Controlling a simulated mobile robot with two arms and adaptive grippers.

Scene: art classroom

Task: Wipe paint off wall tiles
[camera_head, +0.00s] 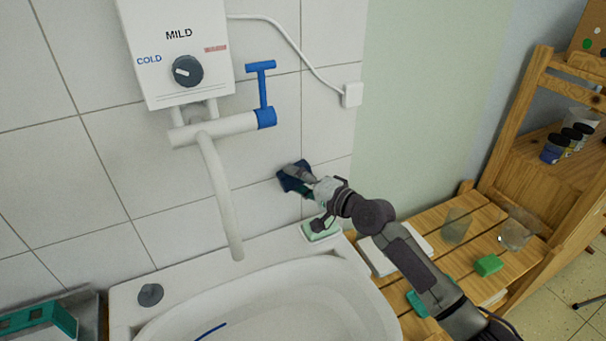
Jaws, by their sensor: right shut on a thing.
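White wall tiles (173,195) cover the wall behind the sink. My right gripper (312,182) reaches in from the lower right and is shut on a dark blue cloth (293,178). The cloth is against or very close to the tiles, right of the tap spout. My gripper hides part of the cloth and the tile behind it. No paint shows clearly on the visible tiles. My left gripper is not in view.
A white water heater (172,45) with tap and spout (219,190) hangs above the sink (180,274). A soap dish (321,232) sits on the sink rim below my gripper. A wooden slatted bench (461,255) on the right holds glasses and a green sponge (489,265).

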